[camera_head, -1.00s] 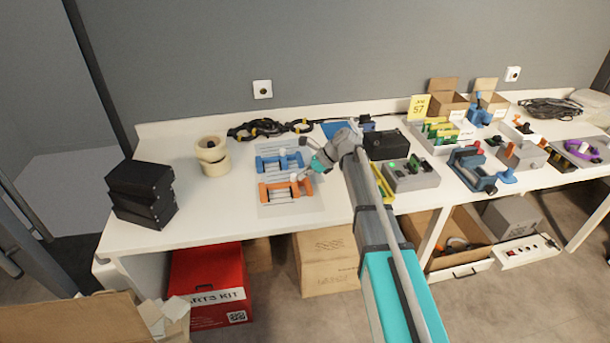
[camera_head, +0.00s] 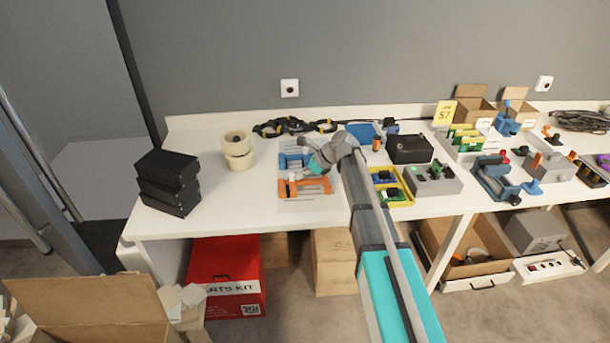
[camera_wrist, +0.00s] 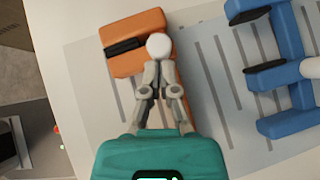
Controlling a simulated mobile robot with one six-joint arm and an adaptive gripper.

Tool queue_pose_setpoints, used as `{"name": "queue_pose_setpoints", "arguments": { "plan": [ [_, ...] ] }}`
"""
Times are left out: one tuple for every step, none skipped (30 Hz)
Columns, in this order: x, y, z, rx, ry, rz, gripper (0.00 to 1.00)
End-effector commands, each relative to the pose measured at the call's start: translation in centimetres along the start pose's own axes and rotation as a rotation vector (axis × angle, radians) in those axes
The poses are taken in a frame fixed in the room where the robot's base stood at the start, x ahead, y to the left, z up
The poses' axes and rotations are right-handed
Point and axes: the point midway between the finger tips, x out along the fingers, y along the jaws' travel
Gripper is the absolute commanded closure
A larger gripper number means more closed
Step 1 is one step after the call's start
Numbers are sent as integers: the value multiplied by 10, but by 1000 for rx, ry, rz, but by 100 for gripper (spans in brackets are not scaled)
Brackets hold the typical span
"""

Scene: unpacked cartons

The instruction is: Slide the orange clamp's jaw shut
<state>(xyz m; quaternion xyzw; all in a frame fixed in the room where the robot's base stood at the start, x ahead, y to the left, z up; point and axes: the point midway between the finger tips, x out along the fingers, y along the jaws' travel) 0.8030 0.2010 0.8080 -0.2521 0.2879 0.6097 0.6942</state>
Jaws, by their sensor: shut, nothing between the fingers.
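The orange clamp (camera_head: 318,188) lies on a light sheet on the table. In the wrist view its orange body (camera_wrist: 127,31) carries a dark pad (camera_wrist: 125,48). A white ball knob (camera_wrist: 159,45) shows beside the pad, right at my fingertips; I cannot tell whether they touch it. My gripper (camera_wrist: 160,72) is shut and empty, over the orange clamp, hiding part of it. In the head view my gripper (camera_head: 313,168) is between the orange clamp and the blue clamp (camera_head: 287,160). How far the orange jaw stands open is hidden.
The blue clamp (camera_wrist: 287,121) lies close on the right in the wrist view. Tape rolls (camera_head: 238,150) and black boxes (camera_head: 168,182) stand to the left. A yellow tray (camera_head: 402,201) and a grey box (camera_head: 433,180) stand to the right.

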Motion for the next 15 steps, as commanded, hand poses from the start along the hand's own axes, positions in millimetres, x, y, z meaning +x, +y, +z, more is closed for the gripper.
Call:
{"name": "queue_pose_setpoints", "arguments": {
  "plan": [
    [-1,-1,-1,1,0,-2,100],
    [-2,-1,-2,2,0,-2,100],
    [-2,-1,-2,3,0,-3,100],
    [-2,-1,-2,3,0,-4,100],
    [-3,-2,-3,3,0,-4,100],
    [-3,-2,-3,4,0,-4,100],
    [-4,-2,-4,4,0,-5,100],
    [-4,-2,-4,4,0,-5,100],
    [-5,-2,-5,4,0,-5,100],
    [-6,-2,-6,5,0,-5,100],
    [-6,-2,-7,4,0,-5,100],
    [-8,-2,-8,4,0,-4,100],
    [-9,-2,-10,4,0,-4,100],
    [-11,-2,-11,4,0,-4,100],
    [-13,-2,-14,4,0,-4,100]
  ]
}}
